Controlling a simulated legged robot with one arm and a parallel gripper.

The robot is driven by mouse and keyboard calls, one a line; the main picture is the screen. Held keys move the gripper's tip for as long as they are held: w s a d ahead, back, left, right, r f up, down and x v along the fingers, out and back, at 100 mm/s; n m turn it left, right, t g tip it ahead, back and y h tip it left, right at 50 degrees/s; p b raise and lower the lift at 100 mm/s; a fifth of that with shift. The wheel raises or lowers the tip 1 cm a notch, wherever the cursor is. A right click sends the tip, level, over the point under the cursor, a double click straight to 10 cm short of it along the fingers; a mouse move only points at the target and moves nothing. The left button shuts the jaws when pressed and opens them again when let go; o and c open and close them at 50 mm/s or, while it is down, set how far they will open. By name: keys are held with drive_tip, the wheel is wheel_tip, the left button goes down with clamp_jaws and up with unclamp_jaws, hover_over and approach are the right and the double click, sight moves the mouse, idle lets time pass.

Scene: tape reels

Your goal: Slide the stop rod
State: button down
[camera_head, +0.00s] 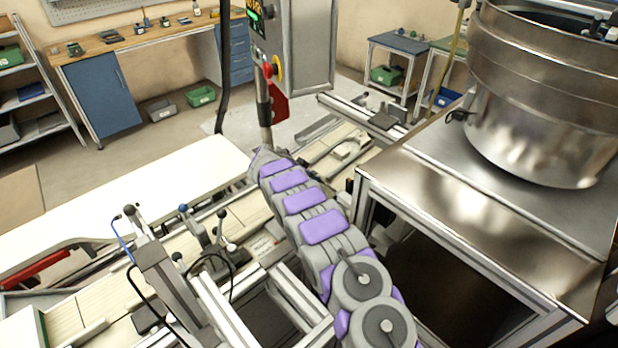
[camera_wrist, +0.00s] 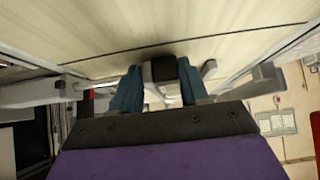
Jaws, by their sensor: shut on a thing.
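In the wrist view my gripper (camera_wrist: 160,82) has its two dark blue fingers closed around a small grey and black piece (camera_wrist: 162,70), which looks like part of the stop rod. The piece sits just over a pale cream conveyor surface (camera_wrist: 100,40). The rest of the rod is hard to make out among the grey metal parts beside the fingers. In the head view my purple and grey arm reaches away over the conveyor line, and its own links hide my gripper and the held piece.
A steel bowl feeder (camera_head: 540,120) stands on a metal-topped cabinet (camera_head: 450,190) right of my arm. A control box (camera_head: 295,45) on a post rises beyond the arm. Clamps with ball-ended levers (camera_head: 222,228) and a white table (camera_head: 130,195) lie to the left.

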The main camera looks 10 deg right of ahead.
drive_tip(key=shift+s+d+f+b, duration=0.15)
drive_tip(key=shift+s+d+b, duration=0.35)
drive_tip(key=shift+s+b, duration=0.4)
drive_tip(key=shift+s+d+b, duration=0.7)
drive_tip(key=shift+s+b, duration=0.25)
drive_tip(key=shift+b, duration=0.2)
drive_tip(key=c, duration=0.6)
unclamp_jaws()
drive_tip(key=shift+o, duration=0.2)
drive_tip(key=p+v, duration=0.2)
drive_tip(key=v, duration=1.5)
drive_tip(key=shift+a+r, duration=0.2)
drive_tip(key=shift+a, duration=0.05)
drive_tip(key=shift+c, duration=0.2)
